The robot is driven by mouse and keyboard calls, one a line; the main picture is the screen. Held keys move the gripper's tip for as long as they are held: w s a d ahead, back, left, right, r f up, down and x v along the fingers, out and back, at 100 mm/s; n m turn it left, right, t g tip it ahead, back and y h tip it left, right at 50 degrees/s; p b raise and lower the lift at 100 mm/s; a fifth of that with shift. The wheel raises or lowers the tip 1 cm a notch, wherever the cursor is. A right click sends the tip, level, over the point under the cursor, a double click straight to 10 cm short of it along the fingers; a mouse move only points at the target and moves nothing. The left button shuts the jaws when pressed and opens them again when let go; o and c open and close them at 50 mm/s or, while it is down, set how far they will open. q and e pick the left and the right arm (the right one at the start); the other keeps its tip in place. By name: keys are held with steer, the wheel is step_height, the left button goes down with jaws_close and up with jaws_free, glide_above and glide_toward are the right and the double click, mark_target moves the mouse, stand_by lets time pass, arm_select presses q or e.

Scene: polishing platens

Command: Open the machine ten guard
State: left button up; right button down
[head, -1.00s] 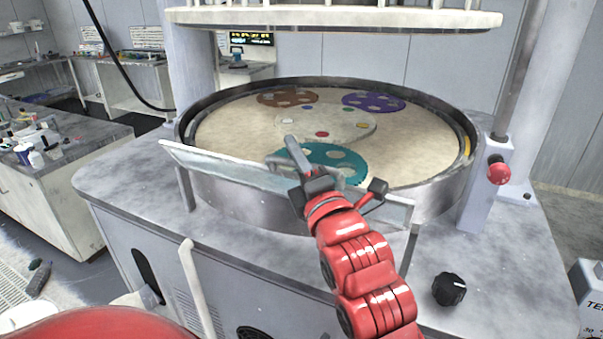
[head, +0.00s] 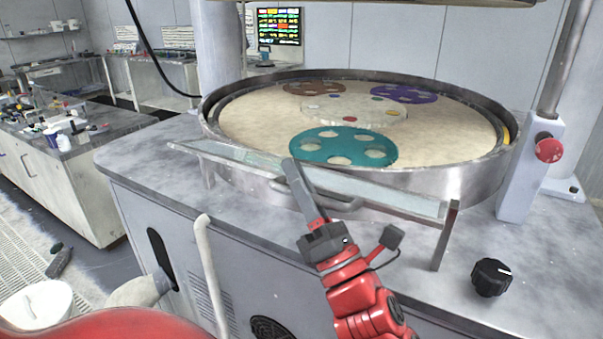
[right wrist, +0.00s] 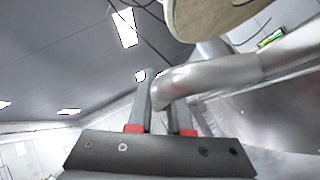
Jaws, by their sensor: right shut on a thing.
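The guard (head: 400,194) is a long clear panel in a thin frame, standing tilted along the front of the round polishing platen (head: 255,125). Its grey bar handle (head: 338,206) is on the front side. My right gripper (head: 294,176) is at the left part of this handle, its fingers pointing up and away. In the right wrist view the handle (right wrist: 225,72) passes between the two fingers (right wrist: 163,105), which are shut on it. The fingers hide part of the handle and panel in the head view. My left gripper is not in view.
Teal (head: 345,147), brown (head: 315,88) and purple (head: 405,93) discs lie on the platen. A red button (head: 548,150) is on the right column and a black knob (head: 491,277) on the front right. A cluttered bench (head: 75,140) stands left.

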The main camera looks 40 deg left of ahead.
steer(key=shift+s+f, duration=0.2)
steer(key=shift+f, duration=0.1)
steer(key=c, duration=0.8)
jaws_free()
steer(key=shift+s+d, duration=0.1)
steer(key=shift+s, duration=0.05)
steer(key=shift+c, duration=0.2)
steer(key=shift+d+f, duration=0.1)
steer(key=b+v, duration=0.2)
steer(key=v, duration=1.5)
